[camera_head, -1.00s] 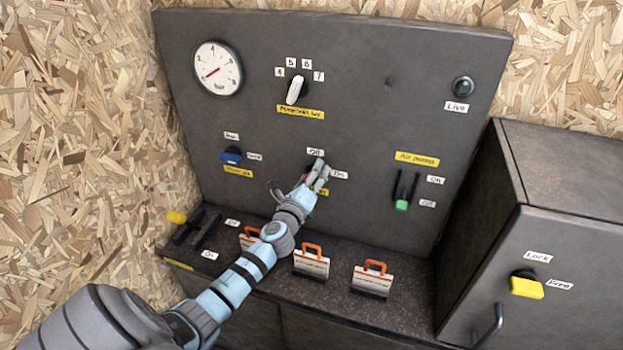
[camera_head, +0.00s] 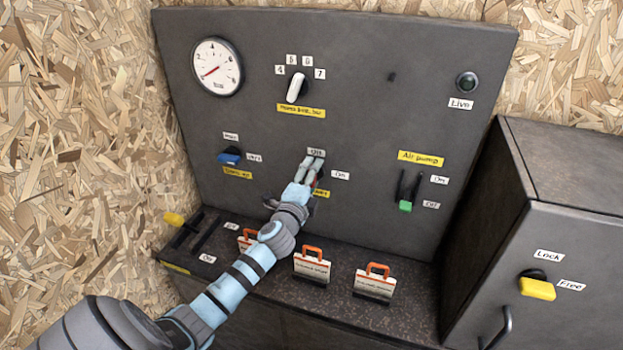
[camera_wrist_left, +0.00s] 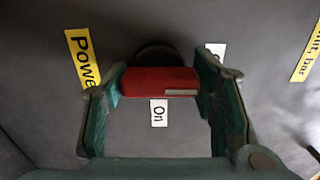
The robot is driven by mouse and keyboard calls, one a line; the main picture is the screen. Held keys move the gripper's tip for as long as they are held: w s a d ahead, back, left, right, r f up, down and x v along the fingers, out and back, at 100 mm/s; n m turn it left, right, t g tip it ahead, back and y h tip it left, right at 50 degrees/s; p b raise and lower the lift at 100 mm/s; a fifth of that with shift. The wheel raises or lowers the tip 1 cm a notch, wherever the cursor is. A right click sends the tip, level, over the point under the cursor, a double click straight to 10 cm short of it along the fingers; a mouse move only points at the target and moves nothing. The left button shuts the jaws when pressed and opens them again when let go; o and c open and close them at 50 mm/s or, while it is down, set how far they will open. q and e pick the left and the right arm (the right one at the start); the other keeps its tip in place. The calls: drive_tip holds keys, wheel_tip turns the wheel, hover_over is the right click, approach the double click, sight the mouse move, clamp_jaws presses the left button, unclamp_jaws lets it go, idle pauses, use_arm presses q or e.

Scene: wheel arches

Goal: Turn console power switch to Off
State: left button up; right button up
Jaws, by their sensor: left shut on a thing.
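The red power switch handle (camera_wrist_left: 160,82) sits on a dark round base on the grey console. In the wrist view it lies between my left gripper's fingers (camera_wrist_left: 164,95), which are shut on it. Its pale mark is at the end toward a partly hidden white label (camera_wrist_left: 216,50). The "On" label (camera_wrist_left: 159,113) lies off the handle's long side. In the head view my left gripper (camera_head: 312,166) covers most of the switch, fingers just below the "Off" label (camera_head: 317,152). The "On" label is right of it. My right gripper is not in view.
A pressure gauge (camera_head: 217,67) and a white selector knob (camera_head: 296,87) are above. A blue knob (camera_head: 229,157) is left, a green-tipped lever (camera_head: 406,205) right. A cabinet with a yellow knob (camera_head: 537,288) stands at the right.

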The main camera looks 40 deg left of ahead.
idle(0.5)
use_arm(q)
drive_tip(key=o, duration=1.2)
drive_tip(key=shift+c, duration=0.2)
drive_tip(key=v, duration=1.2)
drive_tip(key=shift+w, duration=0.1)
